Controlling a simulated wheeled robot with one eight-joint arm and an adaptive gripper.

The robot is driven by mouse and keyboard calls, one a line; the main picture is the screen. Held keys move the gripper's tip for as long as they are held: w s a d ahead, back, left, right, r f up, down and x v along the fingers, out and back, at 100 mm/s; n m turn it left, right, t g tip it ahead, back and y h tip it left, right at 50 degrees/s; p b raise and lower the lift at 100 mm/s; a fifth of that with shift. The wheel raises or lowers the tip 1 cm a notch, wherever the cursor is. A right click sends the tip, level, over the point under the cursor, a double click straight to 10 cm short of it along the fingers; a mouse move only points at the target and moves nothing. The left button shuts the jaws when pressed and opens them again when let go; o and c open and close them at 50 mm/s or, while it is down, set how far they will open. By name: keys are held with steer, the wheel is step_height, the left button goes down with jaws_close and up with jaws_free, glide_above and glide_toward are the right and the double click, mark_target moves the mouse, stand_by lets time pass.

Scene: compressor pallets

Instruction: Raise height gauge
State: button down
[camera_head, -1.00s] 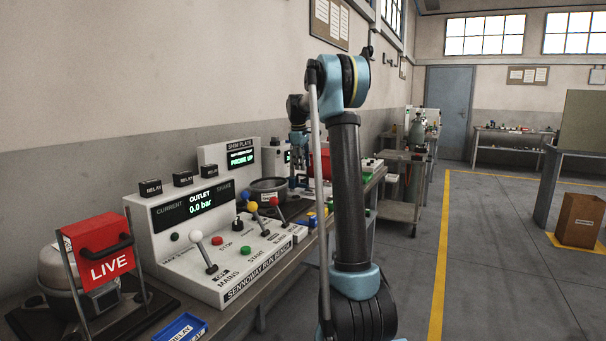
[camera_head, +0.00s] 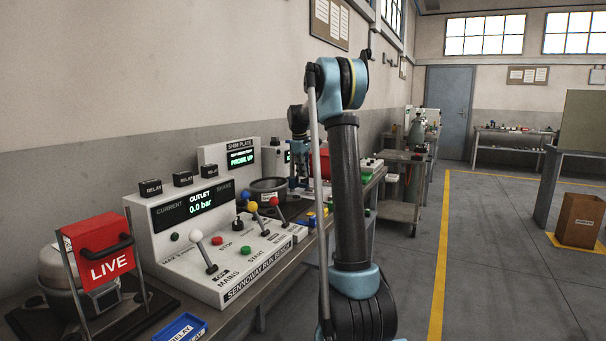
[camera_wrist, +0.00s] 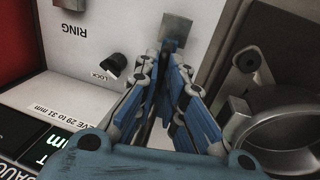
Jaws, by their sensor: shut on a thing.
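The height gauge appears in the wrist view as a pale upright panel (camera_wrist: 90,35) marked "RING", with a black "LOCK" knob (camera_wrist: 115,64). A ledge below it carries a "29 to 31 mm" label (camera_wrist: 55,112) and a lit green display (camera_wrist: 52,138), partly cut off. My gripper (camera_wrist: 170,48) has its blue fingers drawn together on a small grey metal tab (camera_wrist: 177,26) in front of the panel. The fingertips hide the tab's lower part. In the head view my gripper (camera_head: 299,180) is small and partly hidden by my own arm.
A round metal bowl-like part (camera_wrist: 285,135) stands close right of my fingers. In the head view, a control console (camera_head: 215,255) with levers and a red "LIVE" cover (camera_head: 100,248) occupy the near bench. A "PROBE UP" display (camera_head: 242,157) stands behind.

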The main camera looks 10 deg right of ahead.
step_height(320, 180, up, 10)
steer(key=shift+r, duration=0.15)
steer(key=c, duration=2.3)
jaws_free()
steer(key=shift+r, duration=0.1)
steer(key=o, duration=0.6)
step_height(320, 180, up, 12)
steer(key=f, duration=0.1)
glide_above(303, 184)
steer(key=s+a, duration=0.1)
steer(key=s, duration=0.1)
steer(key=shift+w+a+r, duration=0.15)
steer(key=shift+a+r, duration=0.05)
steer(key=shift+r, duration=0.05)
